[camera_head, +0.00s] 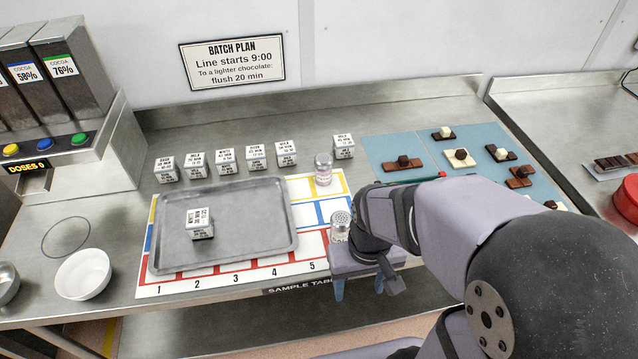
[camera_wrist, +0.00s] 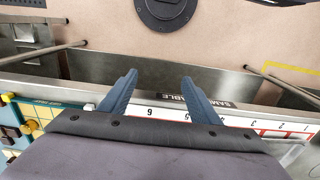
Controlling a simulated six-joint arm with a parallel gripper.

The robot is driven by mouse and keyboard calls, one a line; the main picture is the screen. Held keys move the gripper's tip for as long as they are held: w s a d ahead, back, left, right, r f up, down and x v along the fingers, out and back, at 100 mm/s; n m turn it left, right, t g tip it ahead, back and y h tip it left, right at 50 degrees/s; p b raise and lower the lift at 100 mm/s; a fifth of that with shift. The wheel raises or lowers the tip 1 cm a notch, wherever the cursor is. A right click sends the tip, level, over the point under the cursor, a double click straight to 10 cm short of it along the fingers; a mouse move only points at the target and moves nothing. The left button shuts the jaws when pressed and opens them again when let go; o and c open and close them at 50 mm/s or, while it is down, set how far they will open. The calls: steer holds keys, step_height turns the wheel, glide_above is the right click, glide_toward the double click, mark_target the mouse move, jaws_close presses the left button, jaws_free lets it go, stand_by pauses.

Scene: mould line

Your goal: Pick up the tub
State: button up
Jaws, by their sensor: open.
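No single thing is clearly marked as the tub. A small white labelled block-like container (camera_head: 200,224) stands on the grey tray (camera_head: 258,241). Several similar containers (camera_head: 225,161) stand in a row behind it. A red round container (camera_head: 627,198) is cut off at the right edge. My gripper (camera_head: 358,291) hangs at the front edge of the table, right of the tray and apart from all of these. In the wrist view its two blue fingers (camera_wrist: 159,80) are spread with nothing between them. The wrist view shows the table's front edge and the floor, and none of these containers.
A clear jar (camera_head: 323,170) and a jar with a perforated lid (camera_head: 340,220) stand on the numbered mat (camera_head: 208,280); the latter is right beside my arm. A white bowl (camera_head: 83,274) is at left. Chocolate pieces lie on blue mats (camera_head: 394,145) beyond my arm.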

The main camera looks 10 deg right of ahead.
mark_target(286, 153)
steer(key=shift+r, duration=0.1)
steer(key=w+a+r+n+t+y+p, duration=0.1)
steer(key=w+a+r+n+p, duration=0.2)
steer(key=w, duration=0.2)
steer(key=w+a+r+n+t+p, duration=0.1)
steer(key=w+a+r+n+p, duration=0.15)
steer(key=w, duration=0.25)
steer(key=w+a+f+t+b, duration=0.1)
steer(key=w, duration=0.4)
steer(key=w+a+f+m+t+b, duration=0.1)
steer(key=w+f+t+b, duration=0.1)
steer(key=w, duration=0.3)
steer(key=w+a+f+m+t+b, duration=0.1)
steer(key=w, duration=0.4)
steer(key=shift+a+f, duration=0.25)
steer(key=w+f+m+t+b, duration=0.1)
steer(key=w+t, duration=0.1)
steer(key=w, duration=0.2)
steer(key=w+m+t+b, duration=0.1)
steer(key=w+t+b, duration=0.1)
steer(key=w, duration=0.3)
steer(key=w+f+m+t+b, duration=0.1)
steer(key=w+t, duration=0.1)
steer(key=w, duration=0.2)
steer(key=shift+w+a+f+h+b, duration=0.15)
steer(key=shift+w+f+h+b, duration=0.2)
steer(key=shift+h, duration=0.05)
steer(key=shift+w+r+m+t, duration=0.15)
steer(key=shift+w+m+t, duration=0.2)
steer(key=shift+w, duration=0.35)
